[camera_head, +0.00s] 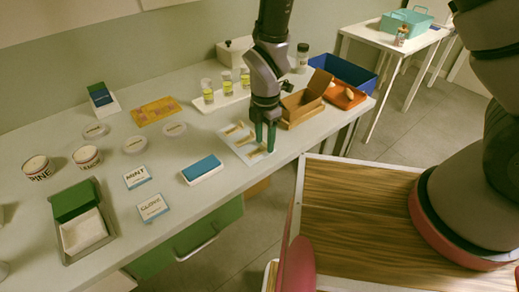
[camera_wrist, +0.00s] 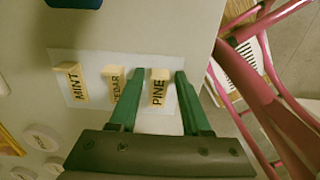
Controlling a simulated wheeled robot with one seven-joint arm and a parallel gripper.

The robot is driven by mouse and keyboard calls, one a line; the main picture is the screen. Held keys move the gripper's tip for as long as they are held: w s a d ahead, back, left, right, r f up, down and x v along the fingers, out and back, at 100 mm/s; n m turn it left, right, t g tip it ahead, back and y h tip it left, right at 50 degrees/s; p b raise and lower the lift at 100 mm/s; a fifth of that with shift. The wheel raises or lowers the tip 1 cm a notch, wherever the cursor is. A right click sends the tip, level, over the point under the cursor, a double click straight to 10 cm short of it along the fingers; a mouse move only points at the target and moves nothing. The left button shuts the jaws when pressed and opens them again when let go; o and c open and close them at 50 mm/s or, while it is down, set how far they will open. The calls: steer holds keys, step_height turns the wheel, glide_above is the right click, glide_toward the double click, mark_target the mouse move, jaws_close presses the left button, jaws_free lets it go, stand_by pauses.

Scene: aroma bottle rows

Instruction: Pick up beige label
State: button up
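In the head view the mat (camera_head: 240,153) lies near the table's front edge. My gripper (camera_head: 265,148) points down over its right part. In the wrist view my gripper (camera_wrist: 161,76) is open, with green fingers on either side of the PINE label and small gaps beside it. I cannot tell how far the fingertips are above the mat.
An open cardboard box (camera_head: 303,107) stands just right of my gripper, with an orange tray (camera_head: 352,103) beyond. Several yellow-labelled bottles (camera_head: 208,92) stand behind. A blue-topped block (camera_head: 202,168) lies to the left. The table edge is close.

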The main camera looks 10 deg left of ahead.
jaws_close()
